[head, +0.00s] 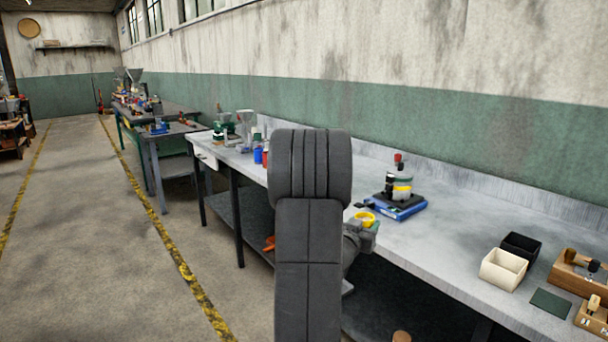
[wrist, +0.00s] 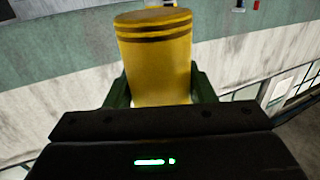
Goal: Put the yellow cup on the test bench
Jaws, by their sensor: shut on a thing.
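The yellow cup (wrist: 155,65) has dark bands near one end and fills the middle of the wrist view. My gripper (wrist: 160,92) is shut on it, with a green finger on each side. In the head view the cup (head: 366,217) shows as a small yellow shape by the gripper (head: 368,226), partly behind my dark arm. The long grey bench (head: 440,245) runs along the wall. The gripper is at its near edge in the picture; I cannot tell its height over the top.
A blue-based device (head: 400,207) with black, yellow and red parts stands on the bench. A cream box (head: 503,270), a black box (head: 521,246) and wooden items (head: 580,272) are at the right. Bare bench top lies between. Blue and red cups (head: 258,156) stand farther left.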

